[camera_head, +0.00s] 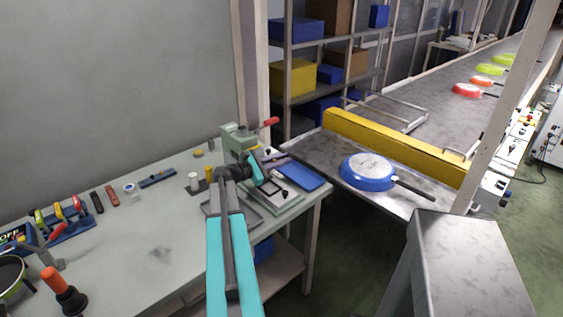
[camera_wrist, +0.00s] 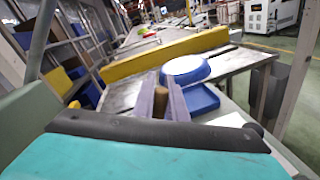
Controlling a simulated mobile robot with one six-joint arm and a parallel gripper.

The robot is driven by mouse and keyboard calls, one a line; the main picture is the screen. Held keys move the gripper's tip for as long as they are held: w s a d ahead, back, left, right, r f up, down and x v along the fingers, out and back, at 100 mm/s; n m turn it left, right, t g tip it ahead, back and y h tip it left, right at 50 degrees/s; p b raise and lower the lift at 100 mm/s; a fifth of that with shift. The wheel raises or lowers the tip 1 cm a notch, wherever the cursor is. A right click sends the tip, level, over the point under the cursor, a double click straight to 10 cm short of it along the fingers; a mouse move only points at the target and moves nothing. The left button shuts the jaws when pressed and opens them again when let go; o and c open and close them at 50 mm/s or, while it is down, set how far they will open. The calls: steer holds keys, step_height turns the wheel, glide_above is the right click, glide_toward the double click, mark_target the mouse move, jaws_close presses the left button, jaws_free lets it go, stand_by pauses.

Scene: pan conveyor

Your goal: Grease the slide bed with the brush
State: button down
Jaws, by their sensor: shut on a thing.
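My gripper (camera_head: 280,160) is over the green bench press (camera_head: 238,143) at the right end of the workbench. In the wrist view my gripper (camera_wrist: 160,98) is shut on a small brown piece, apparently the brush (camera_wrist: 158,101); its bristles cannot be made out. The slide bed (camera_head: 262,196), a pale plate with dark marks on the press base, lies below my arm, partly covered by it. Whether the brush touches the bed cannot be told. A blue tray (camera_head: 302,177) lies just right of the press, and also shows beyond the fingers in the wrist view (camera_wrist: 203,98).
A blue pan (camera_head: 368,172) lies upside down on the conveyor table beside a yellow barrier (camera_head: 395,148). The press's red-knobbed lever (camera_head: 268,122) stands up near my gripper. Tools and a blue holder (camera_head: 68,228) occupy the bench's left. The bench middle is mostly clear.

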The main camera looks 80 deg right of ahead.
mark_target(274, 161)
steer(key=shift+v, duration=0.75)
steer(key=shift+w+d, duration=0.1)
steer(key=shift+w, duration=0.05)
steer(key=shift+w, duration=0.1)
steer(key=shift+v, duration=0.85)
steer(key=shift+w, duration=0.3)
steer(key=shift+w+a+f, duration=0.1)
steer(key=shift+w+a, duration=0.3)
steer(key=shift+w, duration=0.3)
steer(key=shift+s, duration=0.15)
